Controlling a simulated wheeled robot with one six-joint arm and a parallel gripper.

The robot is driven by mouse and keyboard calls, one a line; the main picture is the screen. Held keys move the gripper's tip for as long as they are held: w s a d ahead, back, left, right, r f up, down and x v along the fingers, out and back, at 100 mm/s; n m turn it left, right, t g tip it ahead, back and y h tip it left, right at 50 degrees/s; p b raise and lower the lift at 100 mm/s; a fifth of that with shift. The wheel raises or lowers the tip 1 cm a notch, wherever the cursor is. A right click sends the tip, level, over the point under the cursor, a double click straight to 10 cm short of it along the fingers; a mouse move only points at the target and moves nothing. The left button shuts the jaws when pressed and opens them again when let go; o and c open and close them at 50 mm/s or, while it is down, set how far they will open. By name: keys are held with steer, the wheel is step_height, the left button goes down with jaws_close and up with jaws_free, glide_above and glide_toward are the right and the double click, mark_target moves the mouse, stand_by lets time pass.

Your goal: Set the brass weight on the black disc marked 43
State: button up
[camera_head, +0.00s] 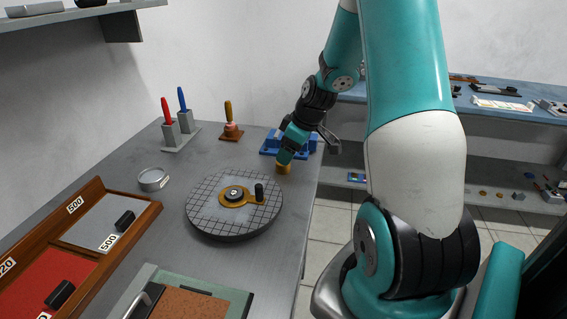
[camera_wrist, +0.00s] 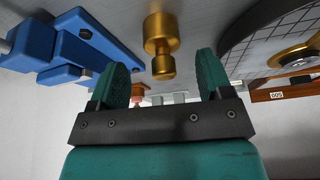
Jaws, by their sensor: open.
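The brass weight (camera_head: 283,169) stands on the grey table near its right edge. In the wrist view the brass weight (camera_wrist: 161,38) is a knobbed cylinder, with its narrow knob between my fingertips and clear space on both sides. My gripper (camera_head: 285,158) is open, right at the weight and pointing down at it; its two green fingers show in the wrist view (camera_wrist: 160,65).
A black upright knob (camera_head: 259,192) stands on the brass plate. A blue fixture (camera_head: 270,147) is just behind my gripper. A wooden tray (camera_head: 148,215) and a metal dish (camera_head: 153,179) are to the left. Bare table lies between platform and weight.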

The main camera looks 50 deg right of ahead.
mark_target(281, 170)
steer(key=x, duration=0.4)
steer(key=shift+w+a, duration=0.1)
steer(key=shift+a, duration=0.1)
steer(key=c, duration=1.3)
steer(key=shift+o, duration=0.2)
steer(key=shift+r, duration=0.1)
